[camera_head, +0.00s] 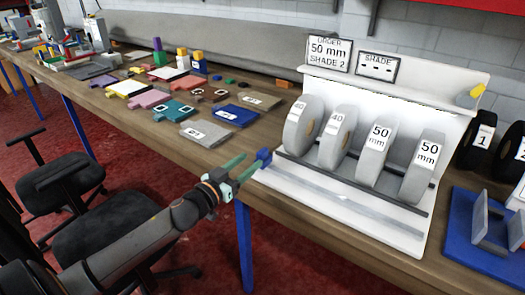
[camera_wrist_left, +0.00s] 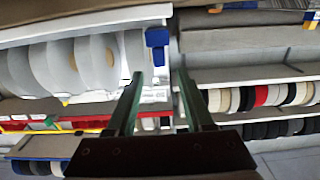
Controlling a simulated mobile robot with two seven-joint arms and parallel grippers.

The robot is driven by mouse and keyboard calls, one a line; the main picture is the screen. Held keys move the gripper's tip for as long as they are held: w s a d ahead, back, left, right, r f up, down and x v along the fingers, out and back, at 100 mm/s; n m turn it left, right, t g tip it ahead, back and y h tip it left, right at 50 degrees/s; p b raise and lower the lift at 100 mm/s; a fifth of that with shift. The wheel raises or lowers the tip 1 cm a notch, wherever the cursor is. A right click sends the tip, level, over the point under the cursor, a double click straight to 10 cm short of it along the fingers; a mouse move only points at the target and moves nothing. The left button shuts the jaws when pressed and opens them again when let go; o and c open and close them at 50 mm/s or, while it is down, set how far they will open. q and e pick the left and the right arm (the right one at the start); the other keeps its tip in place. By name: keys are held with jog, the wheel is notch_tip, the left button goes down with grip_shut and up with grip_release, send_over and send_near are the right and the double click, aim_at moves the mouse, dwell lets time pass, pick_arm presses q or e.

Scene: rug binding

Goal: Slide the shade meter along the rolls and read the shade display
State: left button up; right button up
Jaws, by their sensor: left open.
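The white stand (camera_head: 390,88) holds several grey rolls (camera_head: 375,160) on dark rails, with labels reading 40 and 50 mm. The shade display (camera_head: 377,67) on its top ledge shows dashes under the word SHADE. A small blue block (camera_head: 264,157), which looks like the shade meter, is at the stand's left front end; it also shows in the left wrist view (camera_wrist_left: 157,38). My left gripper (camera_head: 251,162) is open, its green fingers pointing at the blue block. In the left wrist view the gap between the fingers (camera_wrist_left: 160,82) is empty; whether a finger touches the block I cannot tell.
An order sign (camera_head: 328,52) reads 50 mm, SHADE 2. A blue mat (camera_head: 470,245) with a grey bracket and black rolls (camera_head: 480,138) are at right. Colored samples (camera_head: 173,110) cover the table at left.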

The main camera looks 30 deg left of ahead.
aim_at(258, 154)
pick_arm(q)
jog(key=w, duration=0.7)
jog(key=shift+w+d, duration=0.1)
jog(key=shift+d, duration=0.15)
jog(key=shift+c, duration=0.4)
grip_shut()
dwell(0.8)
